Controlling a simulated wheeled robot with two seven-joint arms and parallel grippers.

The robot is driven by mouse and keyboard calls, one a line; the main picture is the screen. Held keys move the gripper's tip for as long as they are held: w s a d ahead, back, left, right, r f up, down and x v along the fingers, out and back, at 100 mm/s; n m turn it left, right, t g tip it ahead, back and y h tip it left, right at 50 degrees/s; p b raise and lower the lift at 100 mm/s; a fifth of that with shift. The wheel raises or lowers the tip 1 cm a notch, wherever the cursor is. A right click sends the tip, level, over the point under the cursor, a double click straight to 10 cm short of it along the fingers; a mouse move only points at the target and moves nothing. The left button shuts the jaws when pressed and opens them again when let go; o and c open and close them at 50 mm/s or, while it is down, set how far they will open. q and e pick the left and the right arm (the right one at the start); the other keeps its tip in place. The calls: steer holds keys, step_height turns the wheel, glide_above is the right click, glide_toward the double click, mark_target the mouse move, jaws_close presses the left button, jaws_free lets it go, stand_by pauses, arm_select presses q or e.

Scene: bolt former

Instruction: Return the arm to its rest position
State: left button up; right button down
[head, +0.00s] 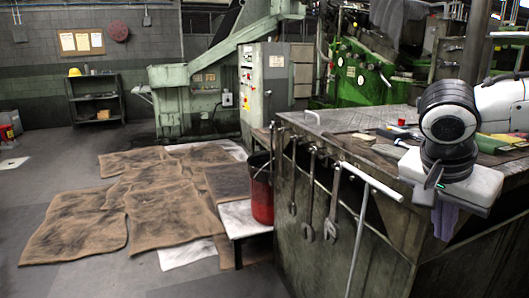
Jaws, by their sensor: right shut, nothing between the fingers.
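My right arm comes in from the right edge, bent over the near end of the metal workbench (330,128). Its black and white wrist joint stands above the bench top. My right gripper (426,197) is low at the bench's right side, shut and empty, with a small green light near it. It holds nothing that I can see. My left gripper is not in view.
Wrenches (332,215) and a long bar hang on the bench's front side. A red bucket (262,195) stands left of the bench. Small tools and a red item (401,122) lie on the bench top. Brown mats (165,215) cover the floor at left.

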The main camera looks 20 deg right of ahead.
steer(key=w+d+f+n+t+y+p, duration=0.1)
steer(key=d+f+n+y, duration=0.15)
steer(key=f, duration=0.55)
steer(key=w+d+f+n+t+y+p, duration=0.1)
steer(key=f+n+p, duration=0.15)
steer(key=f, duration=0.45)
steer(key=s+a+f+n+t+y+p, duration=0.1)
steer(key=a+f+n, duration=0.1)
steer(key=f, duration=0.4)
steer(key=s+a+f+n+y, duration=0.1)
steer(key=s+f+n, duration=0.1)
steer(key=f, duration=0.4)
steer(key=s+a+f+n+t+y+p, duration=0.1)
steer(key=s+a+f+n+p, duration=0.2)
steer(key=a, duration=0.4)
steer(key=s+a+f+n+t+y, duration=0.1)
steer(key=s+a+f, duration=0.2)
steer(key=a+f, duration=0.35)
arm_select(q)
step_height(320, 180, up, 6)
steer(key=p, duration=0.2)
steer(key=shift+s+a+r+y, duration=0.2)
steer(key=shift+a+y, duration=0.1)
arm_select(e)
steer(key=s+a+r+n+t, duration=0.1)
steer(key=a+n, duration=0.3)
steer(key=a, duration=1)
steer(key=shift+s+a+r+t, duration=0.25)
steer(key=shift+s+r+t, duration=0.15)
steer(key=shift+s+t, duration=0.2)
